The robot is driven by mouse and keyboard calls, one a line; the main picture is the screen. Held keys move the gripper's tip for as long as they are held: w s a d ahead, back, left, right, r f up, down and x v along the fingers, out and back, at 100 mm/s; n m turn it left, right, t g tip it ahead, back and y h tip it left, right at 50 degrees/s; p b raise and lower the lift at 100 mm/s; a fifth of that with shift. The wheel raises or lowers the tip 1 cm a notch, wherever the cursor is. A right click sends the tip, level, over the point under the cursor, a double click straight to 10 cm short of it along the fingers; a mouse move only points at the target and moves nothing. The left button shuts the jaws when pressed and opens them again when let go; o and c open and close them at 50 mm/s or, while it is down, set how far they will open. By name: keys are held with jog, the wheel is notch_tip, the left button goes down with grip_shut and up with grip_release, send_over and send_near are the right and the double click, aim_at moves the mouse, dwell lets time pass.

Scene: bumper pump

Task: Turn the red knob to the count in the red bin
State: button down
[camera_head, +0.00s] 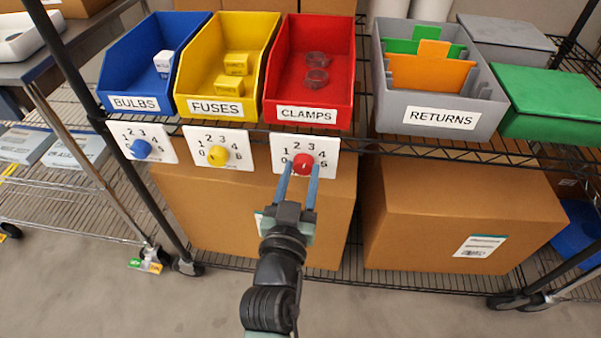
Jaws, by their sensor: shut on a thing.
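The red bin (344,112), labelled CLAMPS, stands on the upper wire shelf. Two ring-shaped clamps (316,77) show inside it, one behind the other. Below the bin hangs a white dial plate (327,148) with numbers around a red knob (303,163). My gripper (300,172) reaches up from below, with one blue finger on each side of the knob, shut on it. The fingers cover the lower part of the plate. Which number the knob points to is too small to tell.
Left of it are a yellow FUSES bin (215,109) with a yellow knob (218,155) and a blue BULBS bin (133,103) with a blue knob (141,149). A grey RETURNS bin (440,119) stands right. Cardboard boxes (440,215) fill the shelf below.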

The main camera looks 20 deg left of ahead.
jog(key=n+p, duration=0.1)
jog(key=n, duration=0.5)
jog(key=shift+f+n, duration=0.1)
jog(key=shift+n, duration=0.2)
dwell(0.4)
jog(key=shift+c, duration=2)
grip_release()
jog(key=shift+s, duration=0.1)
jog(key=v, duration=1.2)
jog(key=shift+s+d+f+p, duration=0.15)
jog(key=shift+s+d+p, duration=0.05)
jog(key=shift+s+p, duration=0.15)
